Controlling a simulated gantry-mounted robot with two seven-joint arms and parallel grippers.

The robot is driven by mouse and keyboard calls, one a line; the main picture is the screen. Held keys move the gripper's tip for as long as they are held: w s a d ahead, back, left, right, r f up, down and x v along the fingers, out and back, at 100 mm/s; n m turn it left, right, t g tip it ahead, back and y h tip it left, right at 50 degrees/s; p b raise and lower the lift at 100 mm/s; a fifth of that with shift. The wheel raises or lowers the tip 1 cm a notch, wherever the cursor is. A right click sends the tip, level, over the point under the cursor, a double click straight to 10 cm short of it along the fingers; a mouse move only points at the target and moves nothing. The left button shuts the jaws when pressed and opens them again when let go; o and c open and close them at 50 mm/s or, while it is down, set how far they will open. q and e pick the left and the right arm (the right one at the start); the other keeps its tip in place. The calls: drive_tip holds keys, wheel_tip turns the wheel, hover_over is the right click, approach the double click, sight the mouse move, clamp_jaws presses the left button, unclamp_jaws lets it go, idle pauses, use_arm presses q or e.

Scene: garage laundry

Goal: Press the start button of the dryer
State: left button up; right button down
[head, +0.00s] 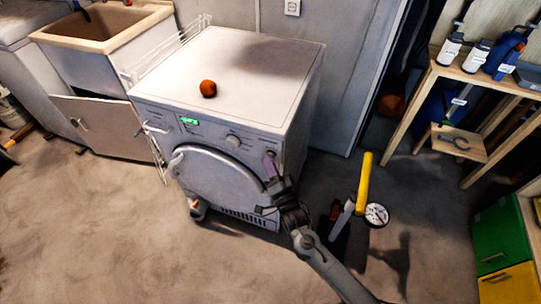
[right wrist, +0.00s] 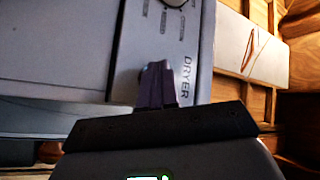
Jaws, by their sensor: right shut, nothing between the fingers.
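The white dryer (head: 205,155) stands in the middle of the head view, with its round door facing me. Its front panel carries a green lit display (head: 189,121) and a round knob (head: 233,141). My right gripper (head: 269,158) is at the right end of this panel, its fingers shut and empty. In the right wrist view the dark fingers (right wrist: 157,85) point at the panel beside the DRYER lettering (right wrist: 186,77), with part of the knob (right wrist: 178,4) at the top. I cannot make out the start button; the fingers cover part of the panel. Whether they touch it is unclear.
An orange ball-like object (head: 208,88) sits on the dryer top. A sink cabinet (head: 100,35) stands to the left. A yellow-handled pump with a gauge (head: 376,215) stands on the floor right of the dryer. A wooden shelf (head: 480,75) is farther right. The front-left floor is clear.

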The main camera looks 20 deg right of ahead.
drive_tip(key=shift+w+d, duration=0.15)
idle(0.3)
idle(0.4)
drive_tip(key=shift+s+a+p, duration=0.45)
drive_tip(key=shift+s+a, duration=0.1)
drive_tip(key=shift+s, duration=0.05)
drive_tip(key=shift+a, duration=0.1)
drive_tip(key=s+a+p, duration=0.2)
drive_tip(key=s+a, duration=0.1)
drive_tip(key=shift+s+a, duration=0.2)
drive_tip(key=shift+s, duration=0.1)
idle(0.3)
